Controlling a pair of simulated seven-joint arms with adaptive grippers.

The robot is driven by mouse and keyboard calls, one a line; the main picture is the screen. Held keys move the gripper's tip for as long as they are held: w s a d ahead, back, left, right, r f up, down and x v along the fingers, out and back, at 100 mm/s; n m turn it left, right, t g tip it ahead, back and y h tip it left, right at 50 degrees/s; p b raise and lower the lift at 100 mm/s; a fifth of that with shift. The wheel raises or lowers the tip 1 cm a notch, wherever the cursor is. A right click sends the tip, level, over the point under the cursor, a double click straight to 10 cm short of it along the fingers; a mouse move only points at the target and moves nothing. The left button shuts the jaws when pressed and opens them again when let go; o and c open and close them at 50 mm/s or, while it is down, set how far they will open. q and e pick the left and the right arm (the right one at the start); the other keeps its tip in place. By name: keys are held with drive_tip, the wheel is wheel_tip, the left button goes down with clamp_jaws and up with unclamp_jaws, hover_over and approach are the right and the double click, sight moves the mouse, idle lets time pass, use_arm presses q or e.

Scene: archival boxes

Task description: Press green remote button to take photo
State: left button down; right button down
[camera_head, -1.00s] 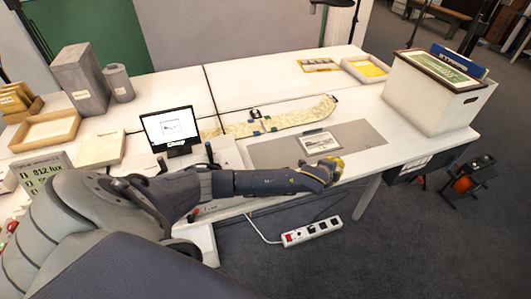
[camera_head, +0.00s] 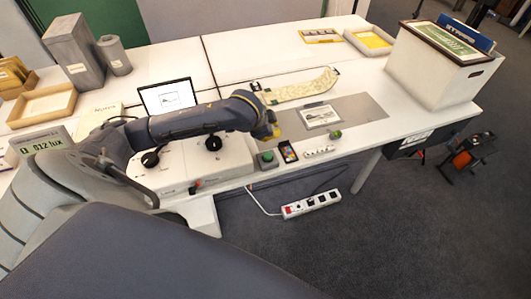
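A small dark box with a round green button (camera_head: 267,157) sits near the front edge of the table, left of a small device with a coloured screen (camera_head: 288,152). My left gripper (camera_head: 272,130) hangs just above and behind the green button, apart from it in the picture. Its tip looks yellow, and the fingers are too small and foreshortened to show if they are open or shut. A framed picture (camera_head: 320,116) lies on the grey mat (camera_head: 362,110). My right gripper is not visible.
A small white strip (camera_head: 318,151) and a small green item (camera_head: 335,133) lie right of the screen device. A power strip (camera_head: 311,204) lies below on the floor. A large white box (camera_head: 432,80) stands at the right.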

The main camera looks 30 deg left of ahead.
use_arm(q)
drive_tip(key=shift+s, duration=0.1)
drive_tip(key=shift+f, duration=0.1)
idle(0.3)
drive_tip(key=shift+f, duration=4.25)
drive_tip(key=shift+f, duration=1)
drive_tip(key=shift+r, duration=1)
drive_tip(key=shift+r, duration=2.5)
